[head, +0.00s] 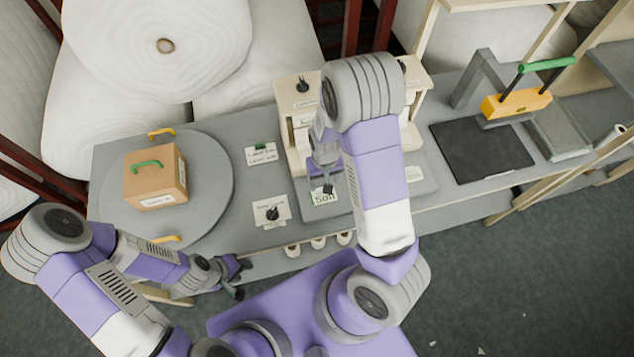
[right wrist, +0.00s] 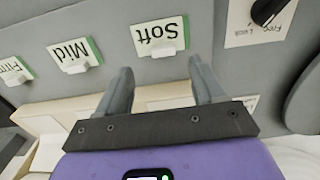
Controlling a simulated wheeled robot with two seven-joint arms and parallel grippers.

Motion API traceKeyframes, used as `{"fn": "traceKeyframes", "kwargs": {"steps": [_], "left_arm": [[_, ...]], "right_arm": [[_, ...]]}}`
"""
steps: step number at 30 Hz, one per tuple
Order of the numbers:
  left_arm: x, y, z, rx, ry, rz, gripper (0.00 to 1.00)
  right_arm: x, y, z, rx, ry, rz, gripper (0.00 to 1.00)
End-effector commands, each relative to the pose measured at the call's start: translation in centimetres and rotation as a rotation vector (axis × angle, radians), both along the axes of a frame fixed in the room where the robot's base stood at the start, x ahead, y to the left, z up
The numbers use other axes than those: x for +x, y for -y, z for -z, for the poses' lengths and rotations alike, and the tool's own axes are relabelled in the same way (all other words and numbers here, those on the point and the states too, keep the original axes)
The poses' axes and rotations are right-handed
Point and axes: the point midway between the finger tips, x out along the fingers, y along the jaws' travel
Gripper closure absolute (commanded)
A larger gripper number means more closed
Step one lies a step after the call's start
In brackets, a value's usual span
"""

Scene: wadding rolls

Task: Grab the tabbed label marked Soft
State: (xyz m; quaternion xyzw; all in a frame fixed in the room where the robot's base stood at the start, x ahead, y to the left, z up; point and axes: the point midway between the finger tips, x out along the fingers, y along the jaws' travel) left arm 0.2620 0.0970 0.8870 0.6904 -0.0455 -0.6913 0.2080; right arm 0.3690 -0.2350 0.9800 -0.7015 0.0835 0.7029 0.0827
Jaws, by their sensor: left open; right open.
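The Soft label (head: 325,197) is a white card with a green edge, lying on the grey counter in front of the wooden rack. In the right wrist view the Soft label (right wrist: 157,33) appears upside down, with a small white tab at its edge. My right gripper (right wrist: 161,66) is open and empty, its two fingers pointing toward the label and apart from it. In the head view my right gripper (head: 325,186) hangs just over the label and hides part of it. My left gripper (head: 240,279) is open and empty near the counter's front edge.
In the right wrist view a Mid label (right wrist: 74,52) and a Firm label (right wrist: 14,71) lie beside Soft. A knob card (head: 271,211) is left of it. A cardboard box (head: 156,178) stands on a round turntable (head: 215,175). A black mat (head: 480,152) lies right.

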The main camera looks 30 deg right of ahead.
Motion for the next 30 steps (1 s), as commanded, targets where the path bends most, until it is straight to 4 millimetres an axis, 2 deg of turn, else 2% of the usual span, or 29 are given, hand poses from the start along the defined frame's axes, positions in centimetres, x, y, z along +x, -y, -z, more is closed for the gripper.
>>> {"fn": "traceKeyframes", "kwargs": {"steps": [15,23,25,30], "left_arm": [[0.0,0.0,0.0,0.000,0.000,0.000,0.57],[0.0,0.0,0.0,0.000,0.000,0.000,0.57],[0.0,0.0,0.0,0.000,0.000,0.000,0.57],[0.0,0.0,0.0,0.000,0.000,0.000,0.57]], "right_arm": [[0.6,-0.4,6.3,0.000,-0.002,0.001,0.32],[0.7,-0.4,6.6,0.001,0.002,0.000,0.32],[0.7,-0.4,6.6,0.001,0.002,0.000,0.38],[0.7,-0.4,6.6,0.001,0.001,0.000,0.64]]}}
